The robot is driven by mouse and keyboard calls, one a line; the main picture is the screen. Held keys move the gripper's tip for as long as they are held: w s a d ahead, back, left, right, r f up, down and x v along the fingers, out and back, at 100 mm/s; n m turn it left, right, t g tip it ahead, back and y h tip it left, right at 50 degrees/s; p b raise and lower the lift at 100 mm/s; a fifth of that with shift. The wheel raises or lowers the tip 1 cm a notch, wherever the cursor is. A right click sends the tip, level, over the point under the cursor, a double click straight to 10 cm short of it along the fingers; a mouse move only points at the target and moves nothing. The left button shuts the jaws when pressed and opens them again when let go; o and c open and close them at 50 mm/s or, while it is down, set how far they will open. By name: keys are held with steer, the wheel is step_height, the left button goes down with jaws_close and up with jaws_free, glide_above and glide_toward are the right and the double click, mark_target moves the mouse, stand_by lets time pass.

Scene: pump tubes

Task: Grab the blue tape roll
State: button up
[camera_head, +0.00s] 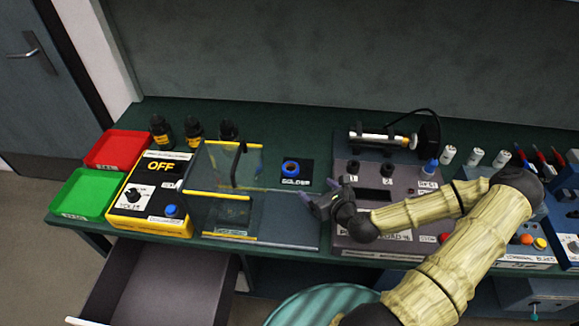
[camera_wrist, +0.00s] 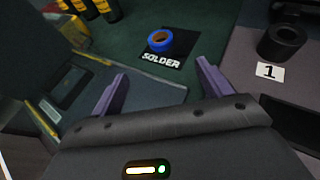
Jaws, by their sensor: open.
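The blue tape roll (camera_head: 291,168) lies flat on a black square labelled "SOLDER" (camera_head: 297,178) on the green bench. It also shows in the wrist view (camera_wrist: 159,40), ahead of the fingers, with a brown inner ring. My gripper (camera_head: 321,203) is to the right of the roll and nearer the bench's front edge. In the wrist view my gripper (camera_wrist: 153,85) has its two purple fingers wide apart, with nothing between them. The roll is clear of both fingers and fully visible.
A clear-panelled guard with yellow edges (camera_head: 252,146) stands left of the roll. A grey console with black knobs (camera_head: 372,193) is on the right, its knob 1 (camera_wrist: 281,42) close to my right finger. Black bottles (camera_head: 194,131) stand behind. An open drawer (camera_head: 160,283) juts out in front.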

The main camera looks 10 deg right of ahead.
steer(key=shift+w+f+b, duration=0.1)
steer(key=shift+b, duration=0.25)
steer(key=shift+w+d+f+b, duration=0.15)
steer(key=shift+w+f+b, duration=0.05)
steer(key=shift+b, duration=0.7)
steer(key=w+b, duration=0.1)
steer(key=b, duration=0.2)
steer(key=shift+d+f, duration=0.1)
steer(key=shift+f, duration=0.05)
steer(key=shift+b, duration=0.65)
steer(key=b, duration=0.2)
steer(key=shift+w+a+f+b, duration=0.15)
steer(key=shift+w+a+b, duration=0.05)
steer(key=shift+w+b, duration=0.1)
steer(key=shift+w+a+b, duration=0.1)
steer(key=shift+b, duration=0.7)
steer(key=shift+w+a+f+b, duration=0.2)
steer(key=shift+a+b, duration=0.15)
steer(key=shift+b, duration=0.8)
glide_toward(291, 169)
steer(key=x, duration=0.3)
steer(key=shift+w+d+f, duration=0.1)
steer(key=shift+w+d, duration=0.05)
steer(key=shift+w, duration=0.3)
